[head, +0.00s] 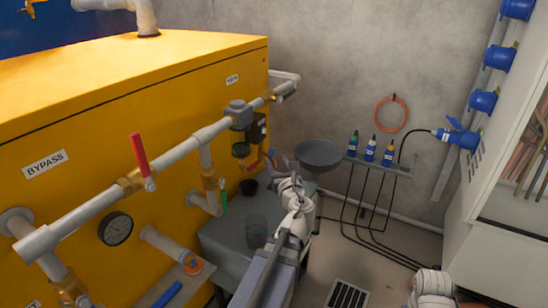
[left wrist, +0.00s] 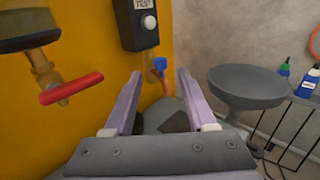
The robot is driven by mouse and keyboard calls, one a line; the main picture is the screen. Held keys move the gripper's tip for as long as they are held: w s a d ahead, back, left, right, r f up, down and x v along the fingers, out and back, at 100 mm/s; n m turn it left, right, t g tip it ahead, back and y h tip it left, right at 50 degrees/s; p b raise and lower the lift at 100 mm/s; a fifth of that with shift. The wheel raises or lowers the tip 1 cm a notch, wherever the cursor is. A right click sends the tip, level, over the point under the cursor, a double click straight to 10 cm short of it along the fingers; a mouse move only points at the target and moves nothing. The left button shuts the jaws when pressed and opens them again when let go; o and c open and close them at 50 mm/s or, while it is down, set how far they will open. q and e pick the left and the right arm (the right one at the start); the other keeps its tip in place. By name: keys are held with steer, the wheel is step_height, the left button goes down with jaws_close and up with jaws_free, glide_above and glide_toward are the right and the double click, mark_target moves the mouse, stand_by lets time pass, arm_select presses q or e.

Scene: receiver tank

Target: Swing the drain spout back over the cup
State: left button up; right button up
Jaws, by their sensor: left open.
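The drain assembly hangs under the pipe in front of the yellow cabinet. Its brass valve (left wrist: 42,68) with a red lever (left wrist: 72,88) is at the left of the left wrist view. The red lever also shows in the head view (head: 254,165). I cannot clearly tell the spout apart. My left gripper (head: 281,168) is open and empty, right of the valve. Its fingers (left wrist: 159,74) point towards a blue fitting (left wrist: 160,65) with an orange tube.
A grey funnel bowl (head: 318,152) stands right of my left gripper. Several blue-labelled bottles stand on a wall shelf (head: 378,165) behind. A pipe with a red-handled valve (head: 141,158) runs along the cabinet (head: 105,95). A black TEST box (left wrist: 138,22) is above my fingers.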

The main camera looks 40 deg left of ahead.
arm_select(q)
steer(key=shift+s+d, duration=0.15)
